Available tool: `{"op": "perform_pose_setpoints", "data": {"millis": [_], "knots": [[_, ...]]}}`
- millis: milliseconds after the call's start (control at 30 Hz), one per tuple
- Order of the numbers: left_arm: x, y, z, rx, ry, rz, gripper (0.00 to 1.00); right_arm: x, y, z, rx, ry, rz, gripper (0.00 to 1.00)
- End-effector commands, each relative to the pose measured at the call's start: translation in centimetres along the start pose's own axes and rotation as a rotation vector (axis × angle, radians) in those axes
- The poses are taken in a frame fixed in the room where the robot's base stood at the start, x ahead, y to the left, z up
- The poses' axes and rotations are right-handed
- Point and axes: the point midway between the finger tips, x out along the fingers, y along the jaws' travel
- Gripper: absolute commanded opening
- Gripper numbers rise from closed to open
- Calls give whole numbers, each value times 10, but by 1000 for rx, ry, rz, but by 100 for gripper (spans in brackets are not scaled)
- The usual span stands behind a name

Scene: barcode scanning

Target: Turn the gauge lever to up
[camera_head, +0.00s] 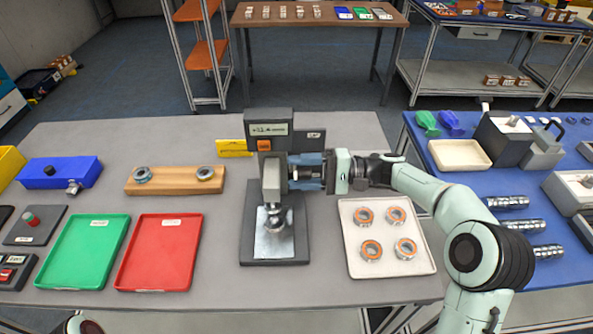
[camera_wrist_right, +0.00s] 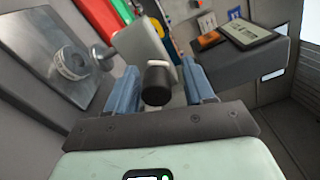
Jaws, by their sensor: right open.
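The gauge (camera_head: 268,130) is a grey stand with a small display and an orange button, in the middle of the table. Its dark base carries a metal plate (camera_head: 270,243). My right gripper (camera_head: 295,172) comes in from the right, level with the gauge head. In the right wrist view, its blue fingers (camera_wrist_right: 160,88) are open on either side of a black cylindrical knob (camera_wrist_right: 156,85), apparently the lever's end. I cannot tell whether they touch it. A metal ring (camera_wrist_right: 72,62) sits on the plate under the spindle.
A white tray (camera_head: 352,262) with several orange-and-metal bearings lies right of the gauge. A red tray (camera_head: 160,255), a green tray (camera_head: 82,255), a wooden block (camera_head: 175,188) with two rings and a blue scanner-like box (camera_head: 60,172) lie left. Bare table separates the red tray and gauge.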

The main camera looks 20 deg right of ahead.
Motion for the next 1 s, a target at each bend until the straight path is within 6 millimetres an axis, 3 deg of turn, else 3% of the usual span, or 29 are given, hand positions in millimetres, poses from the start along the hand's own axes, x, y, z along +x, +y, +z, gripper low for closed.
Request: {"op": "perform_pose_setpoints", "data": {"millis": [300, 500, 700, 1000], "knots": [[3, -1, 0, 0, -1, 0, 43, -70, 0, -1, -2, 8, -1, 53], [3, -1, 0, 0, -1, 0, 43, -106, -1, 0, -3, 5, -1, 53], [3, -1, 0, 0, -1, 0, 43, -122, -1, 0, -4, 2, -1, 53], [3, -1, 0, 0, -1, 0, 43, -124, -2, 0, -4, 1, -1, 53]]}}
